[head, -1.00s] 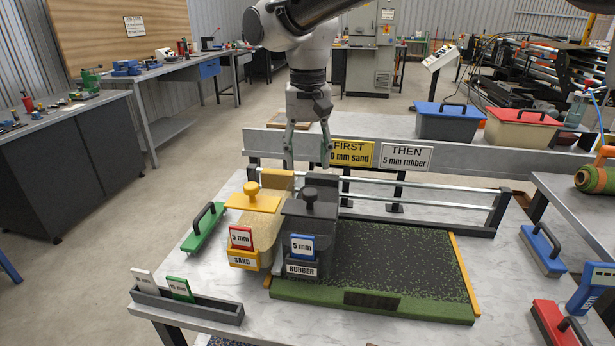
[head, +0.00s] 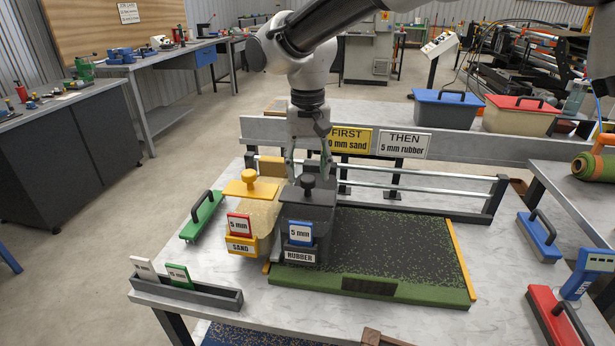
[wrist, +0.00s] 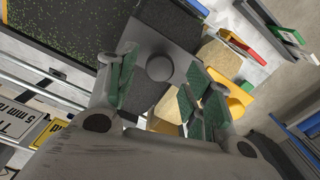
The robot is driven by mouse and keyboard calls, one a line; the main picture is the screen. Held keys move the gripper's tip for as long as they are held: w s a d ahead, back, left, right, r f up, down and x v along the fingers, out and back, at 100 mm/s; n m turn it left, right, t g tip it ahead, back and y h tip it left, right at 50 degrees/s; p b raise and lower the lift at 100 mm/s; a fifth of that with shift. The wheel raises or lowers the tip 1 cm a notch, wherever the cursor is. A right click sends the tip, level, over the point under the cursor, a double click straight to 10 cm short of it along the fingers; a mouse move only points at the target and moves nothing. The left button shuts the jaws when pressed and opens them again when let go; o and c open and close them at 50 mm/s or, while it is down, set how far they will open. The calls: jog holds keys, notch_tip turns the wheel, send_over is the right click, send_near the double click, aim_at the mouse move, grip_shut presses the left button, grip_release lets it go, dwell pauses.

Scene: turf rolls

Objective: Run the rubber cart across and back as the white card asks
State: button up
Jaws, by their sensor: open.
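The dark grey rubber cart (head: 308,222) stands at the left end of the turf tray (head: 370,292), with a blue "5 mm" tag and a RUBBER label on its front. Its round knob (head: 308,182) is on top; in the wrist view the knob (wrist: 160,68) lies ahead of my gripper's spread fingers. My gripper (head: 308,168) is open and empty, just behind and above the knob. The yellow sand cart (head: 251,215), with a red "5 mm" tag, stands close on the left. The white card (head: 404,145) reads "THEN 5 mm rubber"; the yellow card (head: 350,140) says FIRST, sand, partly hidden.
Two rails (head: 420,178) run behind the tray. A green-handled tool (head: 201,217) lies left of the carts. A grey tag holder (head: 187,291) is at the front left. Blue (head: 540,237) and red (head: 555,315) handled tools lie at the right. Dark speckled turf right of the rubber cart is clear.

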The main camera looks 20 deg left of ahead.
aim_at(308, 178)
notch_tip(308, 178, down, 4)
jog(key=shift+f, duration=0.1)
grip_shut()
dwell(0.4)
